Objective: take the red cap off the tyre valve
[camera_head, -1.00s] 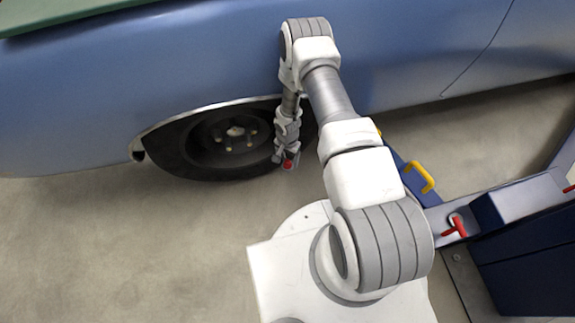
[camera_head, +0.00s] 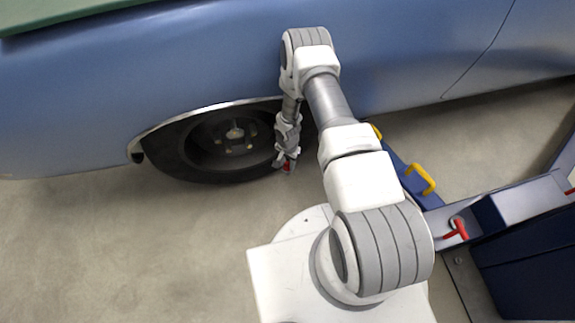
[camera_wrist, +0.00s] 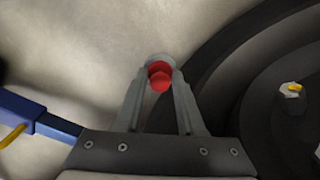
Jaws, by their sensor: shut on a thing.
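The red cap (camera_wrist: 160,80) sits between the two fingertips of my gripper (camera_wrist: 160,72) in the wrist view. The gripper is shut on it. In the head view the red cap (camera_head: 287,168) is a small red spot at the end of my gripper (camera_head: 286,163), low in front of the tyre's right side. The tyre (camera_head: 178,165) also shows at the right of the wrist view (camera_wrist: 222,85). The valve stem cannot be made out. I cannot tell from these views whether the cap is still on it.
The blue car body (camera_head: 200,70) overhangs the wheel behind my arm. A blue jack with a yellow handle (camera_head: 421,178) stands right of my arm; a dark blue unit (camera_head: 525,265) is at lower right. Open concrete floor (camera_head: 130,250) lies at left.

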